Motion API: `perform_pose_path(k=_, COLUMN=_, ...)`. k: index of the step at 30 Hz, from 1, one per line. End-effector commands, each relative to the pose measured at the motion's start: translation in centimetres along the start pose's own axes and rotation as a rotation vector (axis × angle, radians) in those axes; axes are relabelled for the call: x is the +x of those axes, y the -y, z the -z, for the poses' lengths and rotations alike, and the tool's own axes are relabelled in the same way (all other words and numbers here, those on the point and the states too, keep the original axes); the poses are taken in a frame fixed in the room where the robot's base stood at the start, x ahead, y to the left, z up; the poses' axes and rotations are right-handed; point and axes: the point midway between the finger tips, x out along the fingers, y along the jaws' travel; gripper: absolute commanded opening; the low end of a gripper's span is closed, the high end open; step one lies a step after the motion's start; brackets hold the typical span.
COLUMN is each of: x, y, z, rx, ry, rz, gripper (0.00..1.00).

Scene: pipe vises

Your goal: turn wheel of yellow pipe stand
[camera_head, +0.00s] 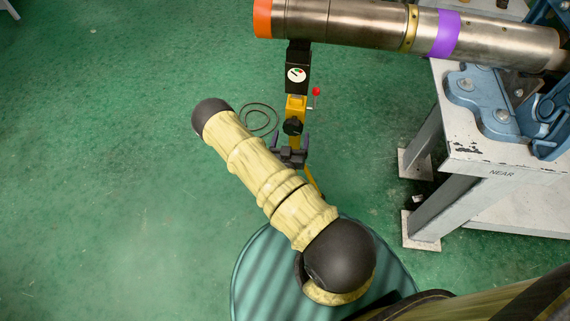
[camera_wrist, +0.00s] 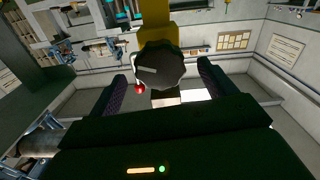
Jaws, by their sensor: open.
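The yellow pipe stand (camera_head: 296,104) stands under the orange-ended end of a steel pipe (camera_head: 340,22). Its black knobbed wheel (camera_head: 292,126) is on the side toward me. In the wrist view the wheel (camera_wrist: 160,66) shows large and centred, below the yellow post (camera_wrist: 157,14). My gripper (camera_head: 293,141) is just in front of the wheel. In the wrist view its fingers (camera_wrist: 162,74) are apart, one at each side of the wheel, with visible gaps. Whether the tips reach past the wheel's rim is hard to tell.
A red-knobbed lever (camera_head: 316,92) sticks out right of the post, and a round gauge (camera_head: 297,74) sits above. A white bench (camera_head: 475,155) with a blue vise (camera_head: 482,98) stands at right. A cable loop (camera_head: 262,108) lies on the green floor, which is open at left.

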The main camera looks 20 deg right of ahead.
Motion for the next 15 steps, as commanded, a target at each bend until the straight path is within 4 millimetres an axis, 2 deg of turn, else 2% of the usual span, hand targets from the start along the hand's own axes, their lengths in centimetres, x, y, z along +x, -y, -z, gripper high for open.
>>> perform_pose_path(k=3, x=-2.5, y=0.1, z=0.1, rx=-0.002, ry=0.003, rz=0.003, gripper=0.83)
perform_pose_path(k=15, x=-10.2, y=0.1, z=0.0, rx=0.000, ry=0.002, rz=0.004, gripper=0.83)
